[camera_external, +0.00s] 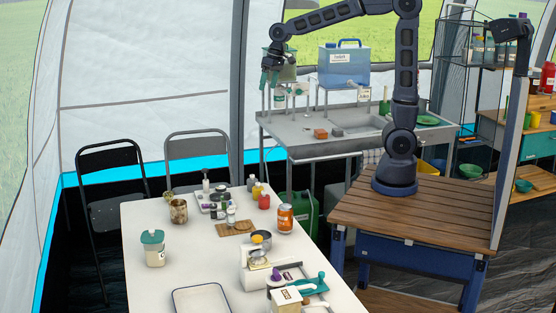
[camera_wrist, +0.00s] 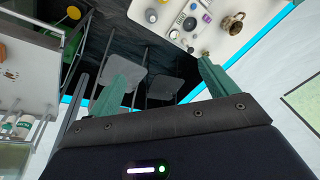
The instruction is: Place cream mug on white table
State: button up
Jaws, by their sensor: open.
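The white table (camera_external: 135,285) stands in the left foreground; its far end also shows upside down at the top of the wrist view (camera_wrist: 185,8). I cannot pick out a plain cream mug for certain. A brown speckled mug (camera_external: 179,211) with a handle stands upright on the table and shows in the wrist view (camera_wrist: 233,22). A cream container with a teal lid (camera_external: 154,254) stands nearer the table's front left. My gripper (camera_external: 269,86) is above the left end of the sink counter. Its green fingers (camera_wrist: 166,78) are apart with nothing between them.
The table also holds an orange can (camera_external: 285,218), a brown board (camera_external: 235,228), an empty tray (camera_external: 200,300) and several small jars. The metal sink counter (camera_external: 300,137) carries a blue water box (camera_external: 343,68).

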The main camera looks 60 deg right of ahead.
jog(key=s+d+f, duration=0.1)
jog(key=s+d, duration=0.3)
jog(key=s, duration=0.5)
jog(key=s+d+f+t+h, duration=0.1)
jog(key=s+d, duration=0.4)
jog(key=s, duration=0.4)
jog(key=s+d+f+t, duration=0.1)
jog(key=s+d, duration=0.4)
jog(key=s, duration=0.4)
jog(key=shift+s+h, duration=0.3)
jog(key=shift+s, duration=0.05)
